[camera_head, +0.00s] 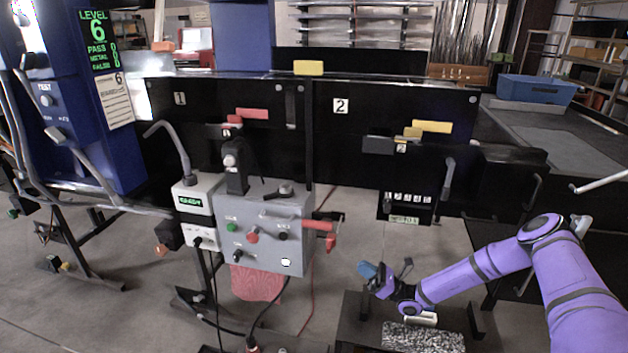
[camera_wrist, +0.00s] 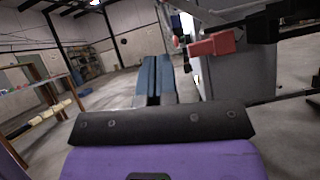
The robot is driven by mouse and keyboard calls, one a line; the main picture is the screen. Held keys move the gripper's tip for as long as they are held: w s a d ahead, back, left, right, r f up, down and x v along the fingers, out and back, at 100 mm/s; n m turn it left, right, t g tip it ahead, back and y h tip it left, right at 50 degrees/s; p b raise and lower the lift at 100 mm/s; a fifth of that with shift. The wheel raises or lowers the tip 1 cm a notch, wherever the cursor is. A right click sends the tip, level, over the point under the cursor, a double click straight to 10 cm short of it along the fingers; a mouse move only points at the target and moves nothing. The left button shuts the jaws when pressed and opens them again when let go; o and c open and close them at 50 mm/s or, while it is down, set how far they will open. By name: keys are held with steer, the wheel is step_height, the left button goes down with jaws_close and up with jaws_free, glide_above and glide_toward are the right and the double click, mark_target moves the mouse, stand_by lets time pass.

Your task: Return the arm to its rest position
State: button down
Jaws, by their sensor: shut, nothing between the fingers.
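My purple arm reaches in from the lower right in the head view. My gripper (camera_head: 368,270) is at its end, low over the floor, pointing left and slightly up. In the wrist view its two blue fingers (camera_wrist: 154,80) lie together, shut with nothing between them. The gripper stands apart from the grey control box (camera_head: 267,235), to the right of and below its red handle (camera_head: 325,230). That red handle also shows in the wrist view (camera_wrist: 212,44), right of the fingers.
A speckled block (camera_head: 423,337) lies just below my wrist. Black panels marked 1 and 2 (camera_head: 385,110) stand behind. A blue detector cabinet (camera_head: 85,90) is at left, and a blue bin (camera_head: 537,89) sits at back right. Open floor lies between the control box and my gripper.

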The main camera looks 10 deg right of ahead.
steer(key=s+r+n+g+h, duration=0.4)
steer(key=r+n+g+h, duration=0.15)
steer(key=r, duration=0.35)
steer(key=s+r+n+g+h, duration=0.4)
steer(key=r+n, duration=0.3)
steer(key=r, duration=0.3)
steer(key=s+r+n+g+h, duration=0.4)
steer(key=r+n+g+h, duration=0.15)
steer(key=r, duration=0.35)
steer(key=s+d+r+n+t+h, duration=0.3)
steer(key=s+r+t, duration=0.2)
steer(key=s+r, duration=0.4)
steer(key=s+d+r+n+t+h, duration=0.3)
steer(key=s+r, duration=0.7)
steer(key=s, duration=0.5)
steer(key=d+t+h, duration=0.1)
steer(key=t, duration=0.1)
steer(key=shift+d+r+t+h, duration=0.25)
steer(key=shift+r+t+h, duration=0.05)
